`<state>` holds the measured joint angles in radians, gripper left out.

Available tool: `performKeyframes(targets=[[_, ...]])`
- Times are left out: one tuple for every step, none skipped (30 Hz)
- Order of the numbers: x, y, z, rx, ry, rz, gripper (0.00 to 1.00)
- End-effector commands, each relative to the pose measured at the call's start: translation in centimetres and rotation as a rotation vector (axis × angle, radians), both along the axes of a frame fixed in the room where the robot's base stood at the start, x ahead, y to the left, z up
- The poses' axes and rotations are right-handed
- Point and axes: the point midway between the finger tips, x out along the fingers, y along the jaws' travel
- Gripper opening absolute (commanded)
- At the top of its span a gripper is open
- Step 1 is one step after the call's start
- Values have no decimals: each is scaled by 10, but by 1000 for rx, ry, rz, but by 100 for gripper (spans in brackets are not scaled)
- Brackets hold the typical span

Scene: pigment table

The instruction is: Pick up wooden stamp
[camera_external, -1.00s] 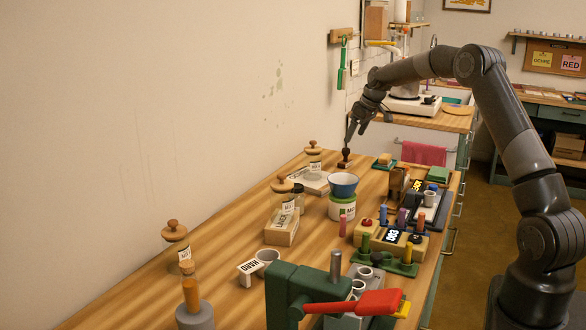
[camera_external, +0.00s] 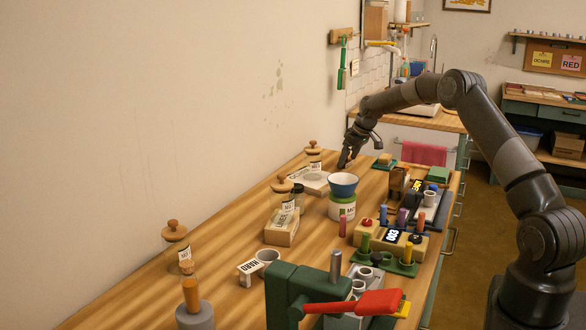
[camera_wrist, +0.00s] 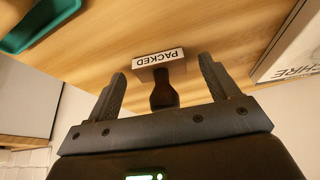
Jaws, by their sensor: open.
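The wooden stamp (camera_wrist: 162,92) has a dark brown handle and a block with a white label reading "PACKED". In the wrist view it lies between the two fingers of my open gripper (camera_wrist: 161,82), with a visible gap to each finger. Its handle points toward the palm, and the block is at about fingertip level. In the external view my gripper (camera_external: 345,160) is low over the far end of the wooden table (camera_external: 225,262) and hides most or all of the stamp.
A green tray (camera_wrist: 40,24) is at the upper left in the wrist view, and a labelled white item (camera_wrist: 292,52) is close at the right. In the external view a blue bowl (camera_external: 343,181) on a jar and a lidded glass jar (camera_external: 313,160) stand near my gripper.

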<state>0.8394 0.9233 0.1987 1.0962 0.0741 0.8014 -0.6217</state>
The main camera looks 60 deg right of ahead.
Motion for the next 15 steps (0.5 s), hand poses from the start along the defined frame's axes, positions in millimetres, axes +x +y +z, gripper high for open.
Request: performKeyframes(targets=[[2,0,-5,0,0,1,80],[3,0,-6,0,0,1,80],[3,0,-7,0,0,0,80],[3,0,-7,0,0,0,80],[3,0,-7,-1,0,0,80],[3,0,-7,-1,0,0,80],[3,0,-7,-1,0,0,80],[3,0,-7,-1,0,0,80],[3,0,-7,-1,0,0,78],[3,0,-7,-1,0,0,75],[3,0,-7,-1,0,0,73],[3,0,-6,-1,0,0,69],[3,0,-6,-1,0,0,67],[3,0,-6,-1,0,0,64],[3,0,-6,-1,0,0,61]])
